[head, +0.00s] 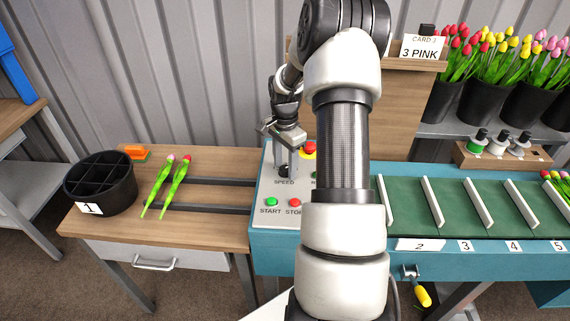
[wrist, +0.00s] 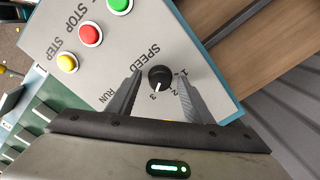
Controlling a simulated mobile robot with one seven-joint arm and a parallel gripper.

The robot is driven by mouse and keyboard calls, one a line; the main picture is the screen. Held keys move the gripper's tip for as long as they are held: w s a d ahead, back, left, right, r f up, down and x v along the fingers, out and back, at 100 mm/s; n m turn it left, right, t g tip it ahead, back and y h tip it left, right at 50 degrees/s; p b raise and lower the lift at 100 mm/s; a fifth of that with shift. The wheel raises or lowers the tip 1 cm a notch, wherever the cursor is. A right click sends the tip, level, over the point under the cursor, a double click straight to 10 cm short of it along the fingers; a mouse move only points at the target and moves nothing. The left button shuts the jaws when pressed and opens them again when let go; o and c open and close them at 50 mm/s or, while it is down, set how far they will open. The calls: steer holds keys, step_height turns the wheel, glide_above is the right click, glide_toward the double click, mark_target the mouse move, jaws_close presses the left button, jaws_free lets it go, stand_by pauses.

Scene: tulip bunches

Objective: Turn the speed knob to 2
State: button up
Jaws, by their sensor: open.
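The speed knob (wrist: 158,76) is a black round knob with a white pointer mark, on the grey control panel (wrist: 112,50). In the wrist view its mark points toward the 3, with the 2 and 1 farther round to the right. My gripper (wrist: 161,79) is open, with one finger on each side of the knob and a gap showing on both sides. In the head view my gripper (head: 287,160) reaches down over the panel above the SPEED label, and partly hides the dark knob (head: 284,171).
Green START (head: 271,202) and red STOP (head: 295,203) buttons sit nearby on the panel. A red emergency button (head: 310,148) stands close to my gripper. A black bucket (head: 100,183) and tulips (head: 165,186) are on the wooden table at left. The green conveyor (head: 407,206) runs right.

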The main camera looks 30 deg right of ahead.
steer(key=c, duration=1.1)
steer(key=shift+o, duration=0.2)
steer(key=shift+n, duration=0.3)
steer(key=n, duration=0.5)
steer(key=shift+r, duration=0.1)
steer(key=n, duration=0.6)
steer(key=o, duration=1.1)
steer(key=shift+c, duration=0.2)
